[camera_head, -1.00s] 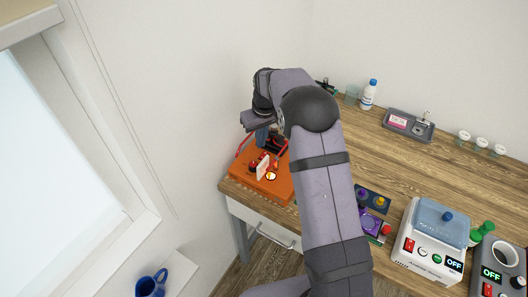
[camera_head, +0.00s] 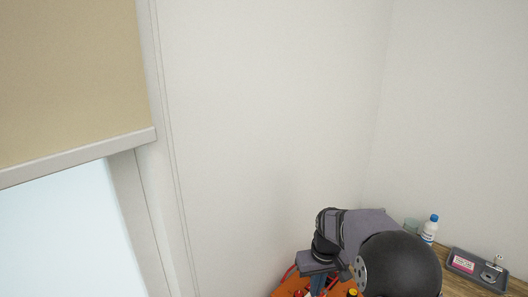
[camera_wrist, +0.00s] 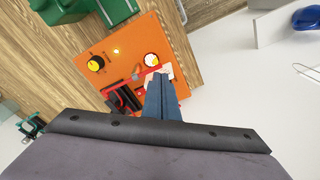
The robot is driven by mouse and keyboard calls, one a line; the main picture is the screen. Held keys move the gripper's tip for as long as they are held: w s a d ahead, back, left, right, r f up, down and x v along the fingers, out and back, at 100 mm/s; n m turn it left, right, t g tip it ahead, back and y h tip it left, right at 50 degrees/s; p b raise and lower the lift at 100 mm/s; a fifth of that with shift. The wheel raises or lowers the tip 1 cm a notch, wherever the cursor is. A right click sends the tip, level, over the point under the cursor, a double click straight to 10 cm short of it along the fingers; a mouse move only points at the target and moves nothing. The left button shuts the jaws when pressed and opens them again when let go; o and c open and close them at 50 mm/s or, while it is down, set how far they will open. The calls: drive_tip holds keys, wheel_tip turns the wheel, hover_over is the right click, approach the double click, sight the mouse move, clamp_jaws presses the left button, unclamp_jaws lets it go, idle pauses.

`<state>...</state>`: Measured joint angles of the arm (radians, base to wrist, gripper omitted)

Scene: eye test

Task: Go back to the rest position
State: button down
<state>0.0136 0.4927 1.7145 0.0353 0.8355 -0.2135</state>
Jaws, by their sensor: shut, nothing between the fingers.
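My gripper (camera_wrist: 161,78) shows in the wrist view as two blue fingers pressed together, with nothing between them. The fingertips appear over the edge of an orange box (camera_wrist: 140,34), beside a white piece and a red bar. I cannot tell whether they touch anything. The box carries a black-and-yellow knob (camera_wrist: 96,63), a white-and-yellow dial (camera_wrist: 151,60) and a small yellow lamp (camera_wrist: 116,50). In the head view my arm bends down at the bottom edge, and only a little of the orange box shows below it.
A green object (camera_wrist: 62,10) lies near the box on the wooden table (camera_wrist: 45,60). A blue mug (camera_wrist: 306,18) is off to the side. In the head view, a white bottle (camera_head: 430,230) and a grey tray (camera_head: 476,268) stand at right. Bare wall is behind.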

drive_tip(key=s+f+m+g+b, duration=0.1)
drive_tip(key=s+m, duration=0.1)
drive_tip(key=s, duration=2.2)
drive_tip(key=shift+f, duration=0.35)
